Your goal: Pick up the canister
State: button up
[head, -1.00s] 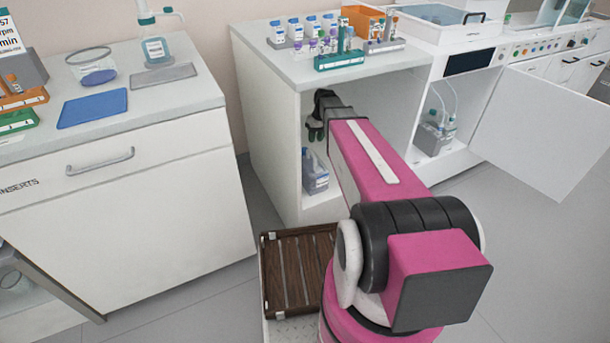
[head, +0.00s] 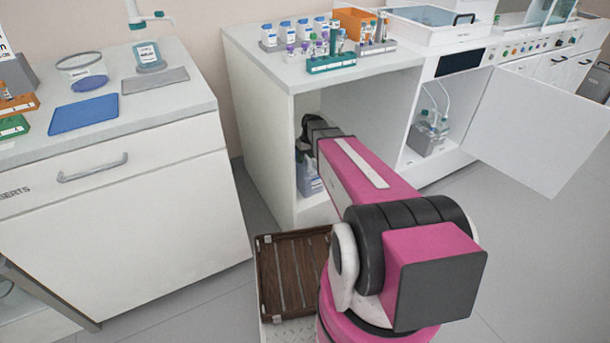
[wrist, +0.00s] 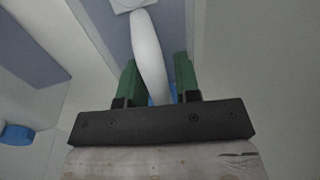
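The canister (head: 309,180) is a pale, bluish-grey container standing low inside the open white cabinet, near its left wall. Its upper part is hidden by my arm in the head view. In the wrist view, a curved white bar (wrist: 147,50), which looks like its handle, runs between the two green fingers of my gripper (wrist: 156,65). The fingers stand apart, one on each side of the bar, with a visible gap at the right finger. A bit of blue shows between the fingers near the palm. Whether the left finger touches the bar is unclear.
The cabinet's left wall (head: 262,130) and top (head: 300,75) close in around my arm. Tube racks (head: 331,64) stand on top. An open white door (head: 540,130) hangs at the right. A blue round thing (wrist: 16,134) lies at the wrist view's left.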

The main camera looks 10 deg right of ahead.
jog(key=shift+a+f, duration=0.1)
jog(key=shift+f, duration=0.2)
grip_shut()
jog(key=shift+r, duration=0.1)
